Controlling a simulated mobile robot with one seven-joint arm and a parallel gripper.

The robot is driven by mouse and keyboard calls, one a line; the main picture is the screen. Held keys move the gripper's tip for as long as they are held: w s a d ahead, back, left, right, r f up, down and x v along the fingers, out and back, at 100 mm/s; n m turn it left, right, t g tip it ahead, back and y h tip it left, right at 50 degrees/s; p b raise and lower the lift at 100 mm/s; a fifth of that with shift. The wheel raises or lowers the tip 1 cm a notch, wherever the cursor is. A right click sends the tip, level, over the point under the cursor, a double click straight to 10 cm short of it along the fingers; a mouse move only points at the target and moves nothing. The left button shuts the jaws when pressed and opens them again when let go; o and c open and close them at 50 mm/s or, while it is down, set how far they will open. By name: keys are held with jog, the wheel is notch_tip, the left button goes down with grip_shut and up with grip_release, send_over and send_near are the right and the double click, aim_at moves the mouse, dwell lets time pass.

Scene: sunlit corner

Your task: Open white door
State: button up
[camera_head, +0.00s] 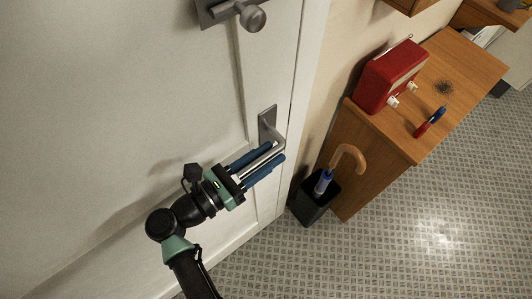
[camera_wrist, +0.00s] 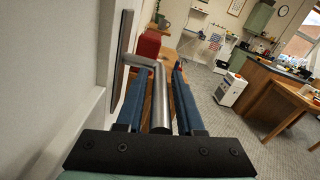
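The white door (camera_head: 110,100) fills the left of the head view, standing shut or nearly so in its frame. Its grey metal lever handle (camera_head: 268,128) sits on a plate near the right edge. My gripper (camera_head: 276,150) is at the handle, with one blue finger on each side of the lever. In the wrist view the lever (camera_wrist: 160,98) runs between the two fingers, with some gap showing beside it. The gripper is open around the lever. Whether either finger touches it I cannot tell.
A round knob (camera_head: 252,18) sits higher on the door. Right of the door stand a dark umbrella bin (camera_head: 312,205) and a wooden cabinet (camera_head: 470,70) with a red radio (camera_head: 388,75) on it. The tiled floor (camera_head: 400,240) in front is clear.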

grip_shut()
dwell(1.1)
